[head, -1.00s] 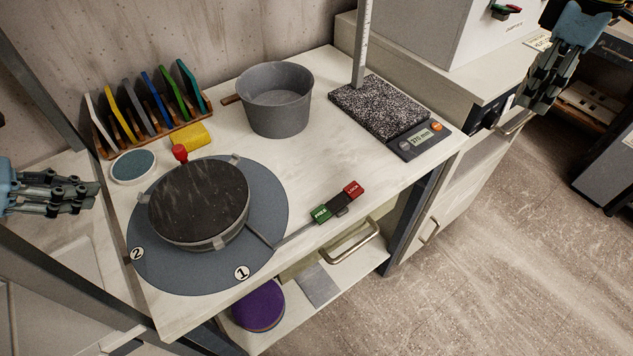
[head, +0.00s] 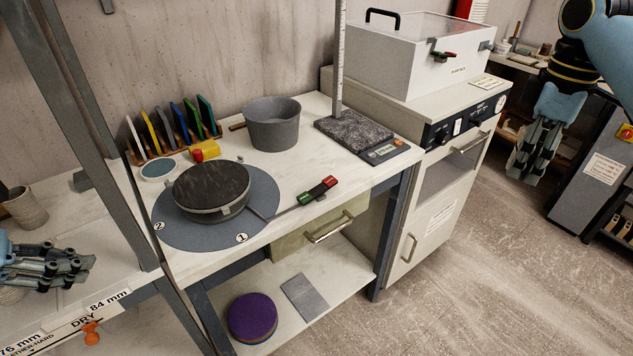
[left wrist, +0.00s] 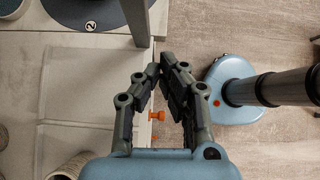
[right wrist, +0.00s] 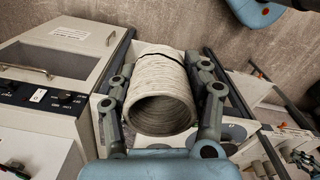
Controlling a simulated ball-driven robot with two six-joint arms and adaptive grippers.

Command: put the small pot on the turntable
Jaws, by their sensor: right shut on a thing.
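The turntable (head: 212,183) is a dark round disc on a blue-grey round mat (head: 262,212) on the table. Its top is bare. My right gripper (head: 532,155) is well to the right of the table, above the floor. In the right wrist view it is shut around a ribbed pale clay pot (right wrist: 160,110), which seems to be the small pot; its mouth faces the camera. The head view does not clearly show this pot. My left gripper (head: 75,265) is empty at the lower left, with a narrow gap between its fingertips in the left wrist view (left wrist: 160,68).
A grey handled pot (head: 272,125), a scale (head: 355,132) and a rack of coloured plates (head: 172,130) stand behind the turntable. A lever (head: 318,192) projects to its right. Another ribbed pot (head: 26,210) stands at left. A metal post (head: 95,140) rises between the tables.

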